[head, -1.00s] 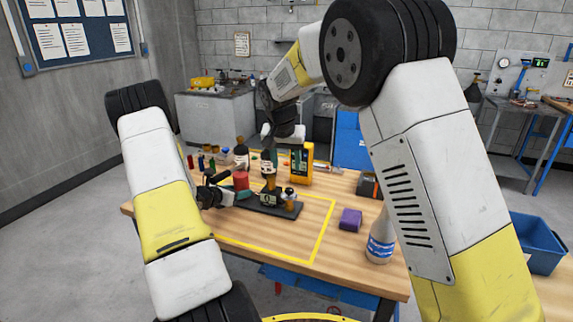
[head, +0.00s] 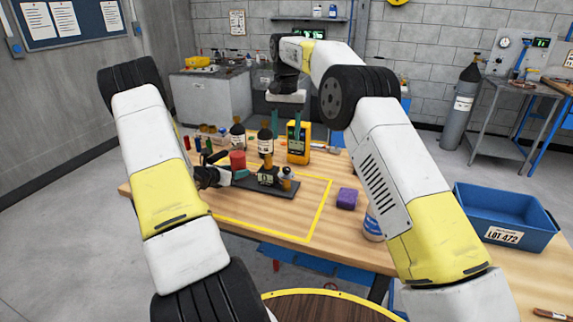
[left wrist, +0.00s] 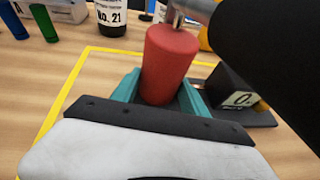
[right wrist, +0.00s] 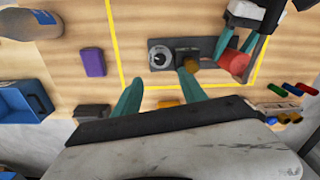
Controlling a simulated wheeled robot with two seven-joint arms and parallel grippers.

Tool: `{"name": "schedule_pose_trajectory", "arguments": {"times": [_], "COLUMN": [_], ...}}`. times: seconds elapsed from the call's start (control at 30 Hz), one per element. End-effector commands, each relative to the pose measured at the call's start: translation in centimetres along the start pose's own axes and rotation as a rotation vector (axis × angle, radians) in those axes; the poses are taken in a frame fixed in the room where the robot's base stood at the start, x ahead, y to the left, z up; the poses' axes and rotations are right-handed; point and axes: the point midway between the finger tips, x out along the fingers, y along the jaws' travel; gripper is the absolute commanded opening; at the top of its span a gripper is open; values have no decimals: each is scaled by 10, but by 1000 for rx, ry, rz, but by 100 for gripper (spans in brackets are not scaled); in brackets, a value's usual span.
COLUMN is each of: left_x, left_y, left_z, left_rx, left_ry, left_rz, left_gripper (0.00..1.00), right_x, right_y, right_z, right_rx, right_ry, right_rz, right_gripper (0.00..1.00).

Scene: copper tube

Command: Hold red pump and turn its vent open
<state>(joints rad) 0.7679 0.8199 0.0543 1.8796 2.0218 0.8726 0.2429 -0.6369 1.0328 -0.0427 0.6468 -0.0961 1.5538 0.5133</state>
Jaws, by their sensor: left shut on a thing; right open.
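The red pump (head: 237,160) is an upright red cylinder at the left end of a dark base plate (head: 285,192) on the bench. It also shows in the left wrist view (left wrist: 166,62) with a metal top. My left gripper (head: 226,178) is shut around the pump's body, one teal finger on each side. A block with a small display (head: 267,179), a brass knob (right wrist: 191,63) and a silver round part (right wrist: 160,56) are on the same plate. I cannot tell which part is the vent. My right gripper (head: 285,124) is open and empty above the bench, fingers pointing down.
Dark bottles (head: 265,142) and a yellow meter (head: 298,143) stand behind the plate. A purple block (head: 347,198) and a white-blue bottle (head: 373,224) are to the right. A blue bin (head: 505,212) is at far right.

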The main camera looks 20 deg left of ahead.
Motion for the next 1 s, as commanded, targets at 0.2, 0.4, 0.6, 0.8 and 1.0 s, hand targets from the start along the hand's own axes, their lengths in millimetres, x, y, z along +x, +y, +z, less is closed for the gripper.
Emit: {"name": "schedule_pose_trajectory", "arguments": {"times": [0.2, 0.4, 0.6, 0.8, 1.0], "left_x": [0, 0, 0, 0, 0], "left_y": [0, 0, 0, 0, 0], "left_z": [-2, -2, -2, -2, -2], "left_rx": [-1, -1, -1, -1, -1], "left_ry": [4, 4, 4, 4, 4], "left_rz": [0, 0, 0, 0, -1], "left_gripper": [0, 0, 0, 0, 0], "right_x": [27, 69, 101, 117, 119], "right_y": [1, 1, 1, 0, 0], "right_z": [1, 0, 0, 0, 0], "right_rx": [0, 0, 0, 0, 0], "right_ry": [-8, -6, -4, -2, -2], "right_rz": [1, 1, 0, -1, -1], "right_gripper": [49, 49, 49, 49, 49]}}
